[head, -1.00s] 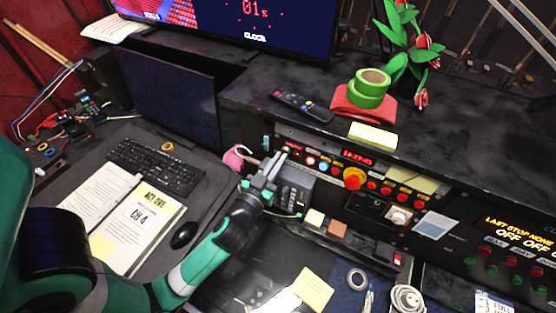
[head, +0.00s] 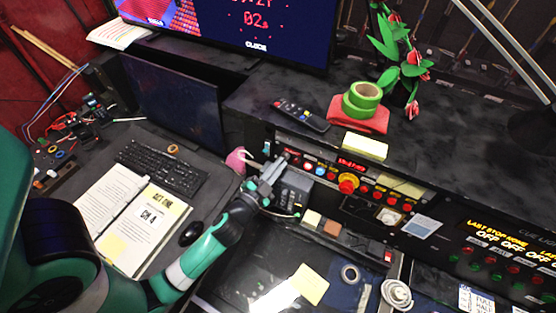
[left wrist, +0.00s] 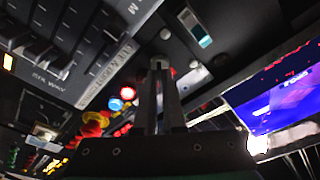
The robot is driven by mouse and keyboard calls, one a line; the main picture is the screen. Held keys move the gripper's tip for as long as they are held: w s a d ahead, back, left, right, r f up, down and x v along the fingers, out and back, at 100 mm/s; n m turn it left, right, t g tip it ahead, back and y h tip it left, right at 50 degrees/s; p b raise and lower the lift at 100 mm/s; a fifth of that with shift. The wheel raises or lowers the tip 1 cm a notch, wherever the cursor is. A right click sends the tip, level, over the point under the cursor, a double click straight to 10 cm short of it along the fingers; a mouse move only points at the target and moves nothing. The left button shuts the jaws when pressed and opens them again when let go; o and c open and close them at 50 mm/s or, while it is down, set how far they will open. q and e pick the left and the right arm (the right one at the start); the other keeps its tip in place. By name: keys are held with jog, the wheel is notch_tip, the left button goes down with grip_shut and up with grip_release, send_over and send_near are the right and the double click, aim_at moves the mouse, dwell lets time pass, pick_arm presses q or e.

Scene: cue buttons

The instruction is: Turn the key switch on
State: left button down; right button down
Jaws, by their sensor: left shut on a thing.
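My left gripper (head: 280,159) is at the left end of the cue panel (head: 327,171) and hides the key switch there in the head view. In the left wrist view the two long grey fingers of my left gripper (left wrist: 159,68) are close together on a small round metal piece (left wrist: 159,59), apparently the key switch, on the dark panel face. Its turned position cannot be made out. My right gripper is not in view.
Red and blue lit buttons (left wrist: 116,103) and a large red knob with a yellow base (head: 348,183) sit beside the switch. A grey box (head: 292,190) is just below my left gripper. A pink object (head: 236,161) lies to its left.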

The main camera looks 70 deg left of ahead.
pick_arm(q)
jog(key=m+p, duration=0.1)
jog(key=m, duration=0.1)
jog(key=m+p, duration=0.4)
jog(key=shift+r+h, duration=0.3)
jog(key=shift+h, duration=0.1)
jog(key=shift+m+h+p, duration=0.3)
jog(key=shift+m+p, duration=0.7)
jog(key=shift+m, duration=0.2)
jog(key=shift+f+m+p, duration=0.2)
jog(key=shift+m+p, duration=0.45)
jog(key=shift+m, duration=0.45)
jog(key=shift+g, duration=0.3)
jog(key=c, duration=1)
grip_release()
